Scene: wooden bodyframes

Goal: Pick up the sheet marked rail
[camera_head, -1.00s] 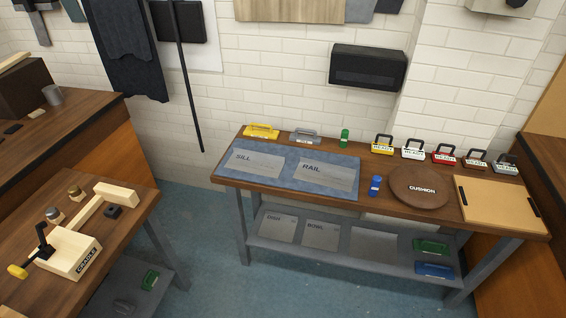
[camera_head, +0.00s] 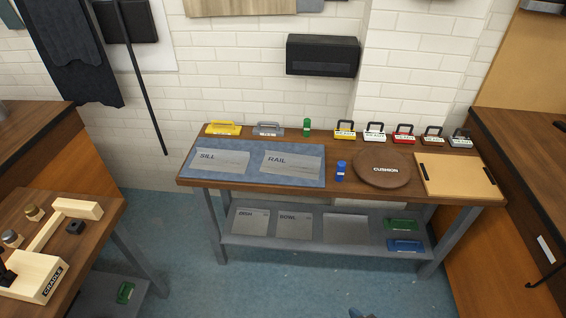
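The sheet marked RAIL (camera_head: 292,166) is a grey sheet lying flat on the right part of a blue mat (camera_head: 247,178) on the wooden table against the wall. A similar sheet marked SILL (camera_head: 220,161) lies to its left on the same mat. Nothing covers the RAIL sheet.
A lower shelf (camera_head: 345,241) carries more sheets. A side bench (camera_head: 95,222) with a CRADLE block (camera_head: 35,277) stands left.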

